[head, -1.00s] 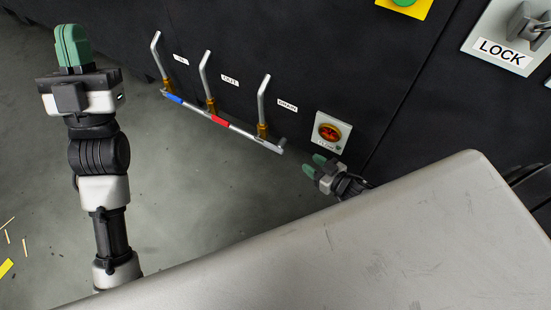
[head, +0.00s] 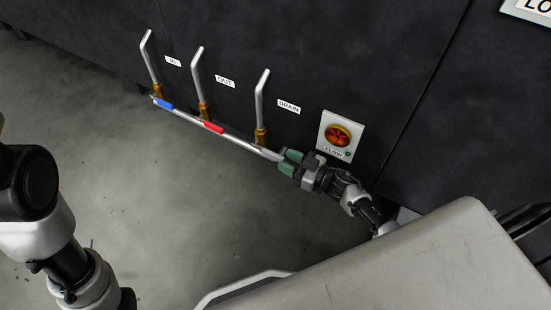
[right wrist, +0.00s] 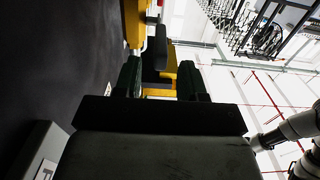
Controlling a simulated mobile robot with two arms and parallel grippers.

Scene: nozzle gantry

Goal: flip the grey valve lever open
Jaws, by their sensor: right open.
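The grey valve lever (head: 268,153) belongs to the brass valve (head: 262,135) under the DRAIN label (head: 289,107). It points down and to the right, in line with the blue lever (head: 164,104) and the red lever (head: 213,127). My right gripper (head: 287,163) is open at the lever's free end, which its green fingers partly hide. In the right wrist view, a dark grey lever grip (right wrist: 155,52) shows between the open fingers (right wrist: 160,80), with brass valve parts beyond. I cannot tell whether they touch. Only part of my left arm shows; its gripper is out of view.
A FLOW indicator (head: 338,135) with an orange-red dial sits on the dark cabinet just right of my right gripper. Upright bent pipes (head: 198,75) rise from the valves. Open grey floor (head: 180,215) lies below the levers.

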